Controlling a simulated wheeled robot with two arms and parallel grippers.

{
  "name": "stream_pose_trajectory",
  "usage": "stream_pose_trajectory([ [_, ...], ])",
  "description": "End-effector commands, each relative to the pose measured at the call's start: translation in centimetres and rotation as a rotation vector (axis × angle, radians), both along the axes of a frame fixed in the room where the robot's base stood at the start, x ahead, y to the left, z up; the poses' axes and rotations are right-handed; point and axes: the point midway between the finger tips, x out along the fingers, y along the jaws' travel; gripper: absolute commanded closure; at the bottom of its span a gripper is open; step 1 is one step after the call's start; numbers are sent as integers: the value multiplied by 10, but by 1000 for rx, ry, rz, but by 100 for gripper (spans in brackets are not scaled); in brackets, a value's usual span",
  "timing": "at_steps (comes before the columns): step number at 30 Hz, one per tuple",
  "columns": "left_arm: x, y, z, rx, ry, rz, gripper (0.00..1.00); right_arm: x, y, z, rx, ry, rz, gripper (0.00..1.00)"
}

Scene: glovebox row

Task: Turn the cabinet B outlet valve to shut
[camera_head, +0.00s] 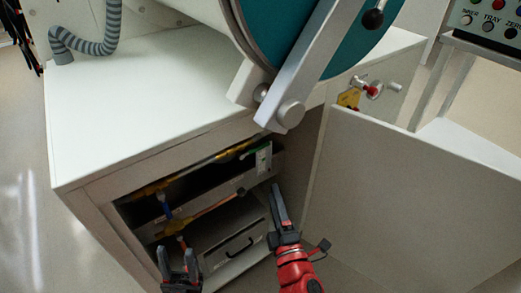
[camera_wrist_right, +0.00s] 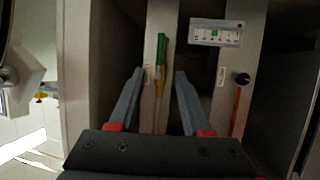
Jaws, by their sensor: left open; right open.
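Inside the open lower compartment, an upper yellow pipe (camera_head: 152,188) and a lower orange pipe (camera_head: 210,207) run along shelves. A green handle (camera_wrist_right: 161,50) lies in line with the yellow pipe in the right wrist view. A black knob (camera_wrist_right: 242,79) sits at the end of the orange pipe. Small labels there are unreadable, so I cannot tell which is the cabinet B outlet valve. My right gripper (camera_head: 277,192) is at the compartment's right side; its open fingers (camera_wrist_right: 158,75) flank the yellow pipe's line, apparently holding nothing. My left gripper (camera_head: 178,262) is open, low in front of the compartment.
A white panel with a green indicator (camera_wrist_right: 215,33) is beside the pipes. A drawer with a black pull (camera_head: 240,246) is below. The open door (camera_head: 400,200) stands at the right, close to my right arm.

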Motion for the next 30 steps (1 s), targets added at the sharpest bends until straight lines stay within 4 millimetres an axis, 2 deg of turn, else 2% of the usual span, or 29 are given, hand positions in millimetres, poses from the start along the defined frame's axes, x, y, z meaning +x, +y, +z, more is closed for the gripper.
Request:
stream_pose_trajectory([
  [21, -1, 0, -7, 10, -8, 1, 50, 134, 31, 25, 4, -1, 3, 52],
  [27, -2, 0, -9, 14, -12, 2, 50, 155, 37, 29, 2, -1, 4, 52],
  [30, -2, 0, -9, 15, -13, 2, 50, 159, 37, 30, 3, -1, 3, 52],
])
